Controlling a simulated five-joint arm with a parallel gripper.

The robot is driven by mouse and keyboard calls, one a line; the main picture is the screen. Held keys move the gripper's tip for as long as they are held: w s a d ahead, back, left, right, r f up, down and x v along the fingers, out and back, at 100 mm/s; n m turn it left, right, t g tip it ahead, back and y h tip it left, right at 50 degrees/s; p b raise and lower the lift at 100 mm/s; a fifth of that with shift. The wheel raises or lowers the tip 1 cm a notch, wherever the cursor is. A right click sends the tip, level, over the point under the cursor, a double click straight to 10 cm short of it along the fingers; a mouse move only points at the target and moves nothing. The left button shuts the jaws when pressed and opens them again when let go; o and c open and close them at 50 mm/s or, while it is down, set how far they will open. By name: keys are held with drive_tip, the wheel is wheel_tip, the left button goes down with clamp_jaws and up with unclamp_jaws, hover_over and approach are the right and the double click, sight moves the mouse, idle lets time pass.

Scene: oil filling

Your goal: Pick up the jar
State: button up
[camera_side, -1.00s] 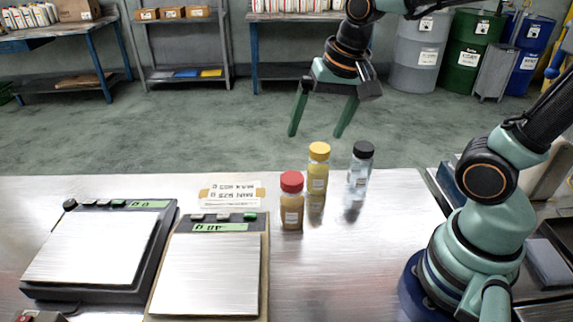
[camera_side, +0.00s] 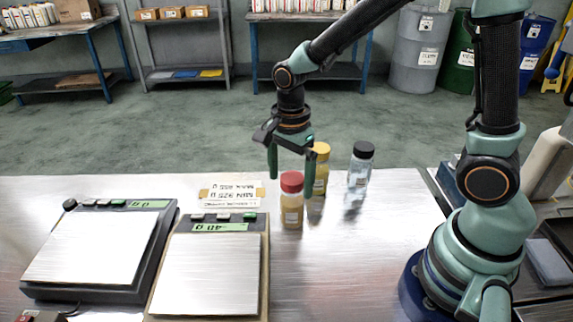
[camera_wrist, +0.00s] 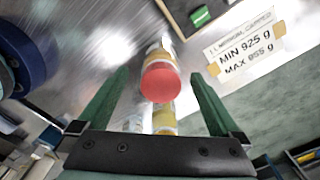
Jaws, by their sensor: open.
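Three jars stand upright on the metal table. The red-lidded jar (camera_side: 291,213) holds amber liquid and is nearest the side camera. The yellow-lidded jar (camera_side: 320,182) is just behind it to the right, and the black-lidded clear jar (camera_side: 360,172) is farther right. My gripper (camera_side: 291,182) is open and empty, pointing down at the red lid, which hides part of the space between the fingers. In the wrist view the red lid (camera_wrist: 161,82) shows between the two green fingers, with yellow (camera_wrist: 164,116) partly visible beyond it. I cannot tell whether a finger touches a jar.
Two scales stand to the left, a dark one (camera_side: 98,247) and a nearer one (camera_side: 209,273) close to the red-lidded jar. A paper label (camera_side: 231,196) lies behind the nearer scale. The table is clear in front and right of the jars.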

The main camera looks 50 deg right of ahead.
sight(292, 196)
drive_tip(key=shift+w+d+f, duration=0.1)
drive_tip(key=shift+d+f, duration=0.15)
drive_tip(key=shift+f, duration=1.35)
drive_tip(key=shift+d+f, duration=0.2)
drive_tip(key=shift+f, duration=1.4)
drive_tip(key=c, duration=1.5)
drive_tip(key=shift+r, duration=0.1)
